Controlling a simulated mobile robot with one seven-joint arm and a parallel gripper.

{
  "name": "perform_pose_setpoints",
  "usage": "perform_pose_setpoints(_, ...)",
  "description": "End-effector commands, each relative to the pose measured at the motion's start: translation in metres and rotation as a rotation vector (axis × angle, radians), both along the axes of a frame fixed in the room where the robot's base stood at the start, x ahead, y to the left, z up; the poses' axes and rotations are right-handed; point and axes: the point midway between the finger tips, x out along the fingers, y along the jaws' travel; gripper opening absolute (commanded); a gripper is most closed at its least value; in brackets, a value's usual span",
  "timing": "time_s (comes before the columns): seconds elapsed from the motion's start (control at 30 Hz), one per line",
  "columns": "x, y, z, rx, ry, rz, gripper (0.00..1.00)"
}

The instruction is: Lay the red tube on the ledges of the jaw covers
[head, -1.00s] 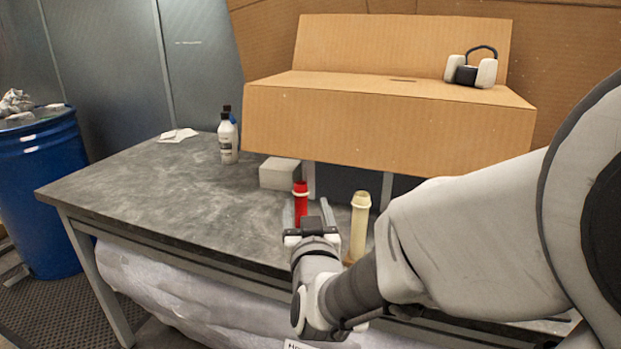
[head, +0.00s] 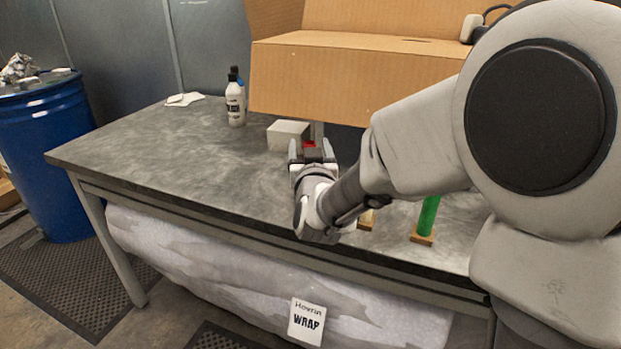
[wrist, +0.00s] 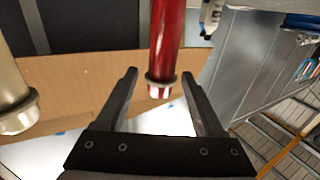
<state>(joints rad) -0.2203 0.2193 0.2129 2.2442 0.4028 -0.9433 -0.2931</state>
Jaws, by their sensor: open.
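The red tube (wrist: 165,45) shows in the wrist view with a collar near its lower end in the picture. My gripper (wrist: 160,82) is open, its two dark fingers on either side of the collar end, with gaps visible. I cannot tell whether the tube touches either finger. In the head view, my gripper (head: 311,147) is over the table by the grey block, and only a small red part of the tube (head: 309,144) shows past it. The ledges of the jaw covers cannot be made out.
A cream tube (wrist: 12,95) stands left in the wrist view. A green tube (head: 429,215) stands on a wooden base near the table's front edge. The left tabletop (head: 170,150) is clear.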

Motion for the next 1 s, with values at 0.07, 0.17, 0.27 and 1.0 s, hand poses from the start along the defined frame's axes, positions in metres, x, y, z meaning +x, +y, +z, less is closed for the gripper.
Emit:
perform_pose_setpoints(0.07,-0.0002,0.0,0.0001,0.0,0.0,0.0,0.59)
perform_pose_setpoints(0.17,-0.0003,0.0001,0.0001,0.0,0.0,0.0,0.41)
perform_pose_setpoints(0.27,-0.0004,0.0001,0.0001,0.0,0.0,0.0,0.23)
perform_pose_setpoints(1.0,-0.0005,0.0001,0.0001,0.001,0.0,0.0,0.0)
